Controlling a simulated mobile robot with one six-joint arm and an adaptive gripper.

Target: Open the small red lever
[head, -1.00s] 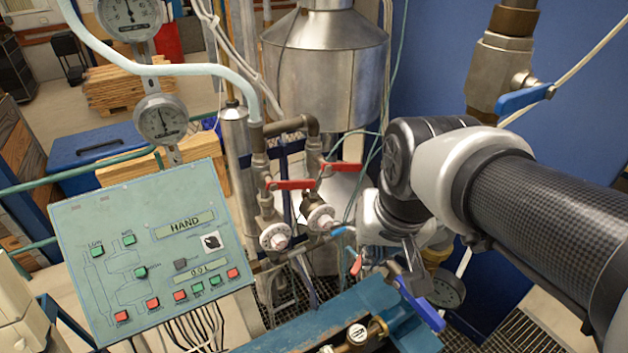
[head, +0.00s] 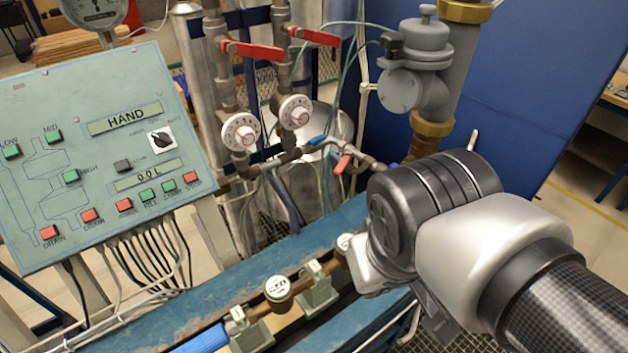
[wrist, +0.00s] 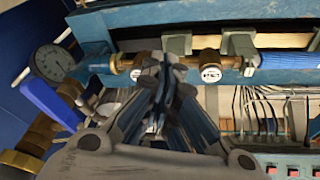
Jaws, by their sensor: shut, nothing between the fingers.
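The small red lever (head: 343,164) sits on a thin pipe in the middle of the head view, below a small blue lever (head: 318,141). I cannot make out the small red lever in the wrist view. My gripper (wrist: 164,68) shows in the wrist view with its fingers together and nothing between them, over the blue beam and brass pipe. In the head view my wrist is right of and below the small red lever, apart from it in the picture, and mostly hides the fingers.
Two larger red levers (head: 253,50) (head: 314,37) sit above white dials. A green control panel (head: 95,165) stands at left. A blue beam (head: 285,262) with brass fittings crosses below. The wrist view shows a gauge (wrist: 52,62) and a long blue handle (wrist: 48,103).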

